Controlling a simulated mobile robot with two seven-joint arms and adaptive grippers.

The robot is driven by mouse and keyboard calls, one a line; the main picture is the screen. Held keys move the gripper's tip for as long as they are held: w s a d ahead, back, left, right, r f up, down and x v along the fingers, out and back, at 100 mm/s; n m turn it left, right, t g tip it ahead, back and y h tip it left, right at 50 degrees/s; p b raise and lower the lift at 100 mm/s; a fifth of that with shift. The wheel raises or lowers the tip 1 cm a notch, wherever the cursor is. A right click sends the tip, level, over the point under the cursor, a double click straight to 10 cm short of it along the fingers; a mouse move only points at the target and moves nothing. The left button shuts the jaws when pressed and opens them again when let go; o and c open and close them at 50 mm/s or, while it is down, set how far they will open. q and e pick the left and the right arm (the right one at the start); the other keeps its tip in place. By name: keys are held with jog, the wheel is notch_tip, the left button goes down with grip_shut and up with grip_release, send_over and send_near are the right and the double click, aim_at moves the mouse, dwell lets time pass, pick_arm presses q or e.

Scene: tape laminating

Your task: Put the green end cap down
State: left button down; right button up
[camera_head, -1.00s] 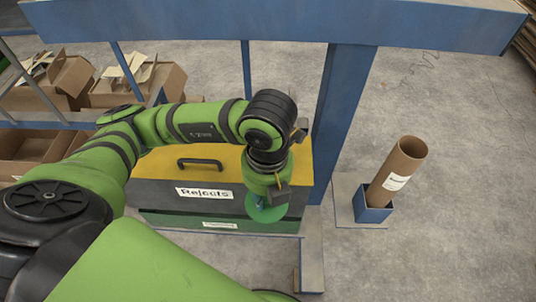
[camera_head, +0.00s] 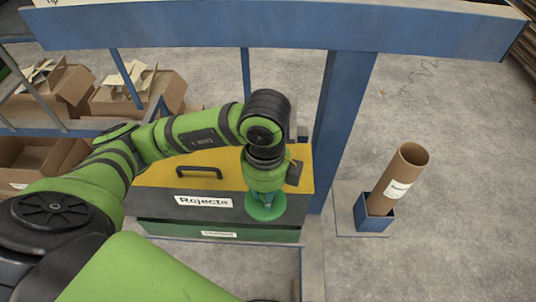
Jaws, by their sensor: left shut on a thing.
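The green end cap (camera_head: 266,211) is a flat round disc at the lower end of my left arm. My left gripper (camera_head: 264,199) points down and is shut on it. In the picture the cap overlaps the front right of the box labelled "Rejects" (camera_head: 160,208), which has a yellow top and dark front. I cannot tell whether the cap touches anything. The wrist hides the box's right top part. My right gripper is not in view.
A blue post and beam (camera_head: 345,110) stand just right of the box. A cardboard tube (camera_head: 398,178) leans in a blue holder (camera_head: 375,217) on the right. Open cardboard boxes (camera_head: 135,92) sit on a rack at the left. Grey floor is clear at the far right.

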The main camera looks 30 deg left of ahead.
pick_arm(q)
jog(key=w+a, duration=0.2)
jog(key=w, duration=0.1)
jog(key=w+a+p, duration=0.1)
jog(key=w, duration=0.3)
jog(key=w+a+p, duration=0.1)
jog(key=w+a, duration=0.1)
jog(key=w, duration=0.2)
jog(key=shift+w+a, duration=0.25)
jog(key=shift+a, duration=0.05)
notch_tip(320, 180, down, 3)
jog(key=shift+r+p, duration=0.2)
jog(key=shift+p, duration=0.45)
jog(key=shift+f, duration=0.5)
jog(key=shift+f, duration=0.1)
jog(key=c, duration=1)
grip_release()
